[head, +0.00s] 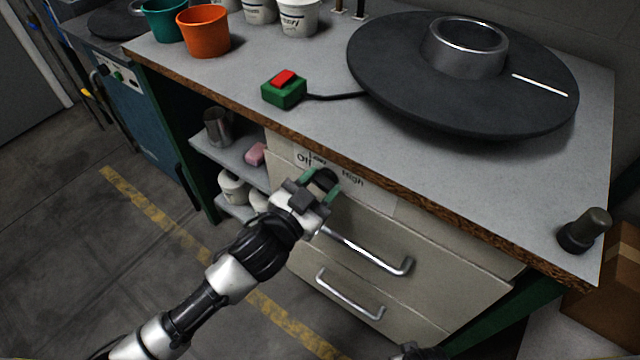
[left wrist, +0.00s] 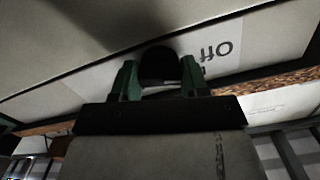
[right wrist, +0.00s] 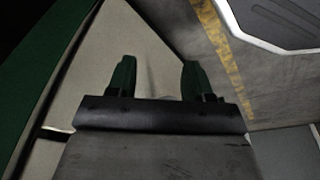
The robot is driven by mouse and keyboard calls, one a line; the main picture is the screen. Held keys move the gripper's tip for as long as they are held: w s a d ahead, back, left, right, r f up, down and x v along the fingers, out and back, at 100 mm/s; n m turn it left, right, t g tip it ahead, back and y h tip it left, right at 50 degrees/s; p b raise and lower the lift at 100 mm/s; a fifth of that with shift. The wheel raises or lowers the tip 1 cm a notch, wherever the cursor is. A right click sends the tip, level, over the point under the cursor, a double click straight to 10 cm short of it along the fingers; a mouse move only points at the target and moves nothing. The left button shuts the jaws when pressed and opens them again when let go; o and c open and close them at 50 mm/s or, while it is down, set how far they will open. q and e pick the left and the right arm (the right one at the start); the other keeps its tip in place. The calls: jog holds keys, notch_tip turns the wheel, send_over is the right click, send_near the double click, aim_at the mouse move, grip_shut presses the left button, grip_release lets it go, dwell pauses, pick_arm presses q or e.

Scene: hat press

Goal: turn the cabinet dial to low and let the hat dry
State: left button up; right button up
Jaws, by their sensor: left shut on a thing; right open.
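The black cabinet dial (head: 323,180) is on the upper front of the cream cabinet (head: 440,255), with a label reading Off, Low and High around it. My left gripper (head: 320,187) is shut on the dial, which also shows between its fingers in the left wrist view (left wrist: 159,68). The dial's pointer is hidden, so I cannot tell its setting. My right gripper (right wrist: 155,80) is open and empty in the right wrist view, with a cream surface beyond it. No clear hat shows; a wide black disc (head: 400,75) with a metal ring (head: 466,48) lies on the bench.
A green box with a red button (head: 284,88) sits near the bench edge, its cable running to the disc. Orange (head: 204,32) and teal (head: 163,18) pots stand at the back left. Metal drawer handles (head: 375,256) stick out below the dial. A dark knob (head: 585,230) stands at the right corner.

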pick_arm(q)
jog(key=m+p, duration=0.2)
jog(key=m, duration=0.1)
jog(key=shift+r+m+p, duration=0.1)
jog(key=shift+m+p, duration=0.2)
jog(key=shift+p, duration=0.1)
jog(key=m+p, duration=0.1)
jog(key=m, duration=0.2)
jog(key=shift+m+p, duration=0.35)
jog(key=shift+m, duration=0.85)
pick_arm(e)
jog(key=s+d+f+g, duration=0.1)
jog(key=s+d+f, duration=0.1)
jog(key=s+f, duration=0.7)
jog(key=shift+s+d+f, duration=0.15)
jog(key=shift+s+f, duration=0.05)
jog(key=shift+s, duration=1.95)
pick_arm(q)
jog(key=o, duration=0.9)
jog(key=shift+s+a, duration=0.1)
jog(key=v, duration=1)
jog(key=shift+s+a, duration=0.15)
jog(key=shift+s, duration=0.1)
pick_arm(e)
jog(key=shift+w+a+r, duration=0.15)
jog(key=shift+w+a, duration=0.05)
jog(key=shift+w, duration=0.5)
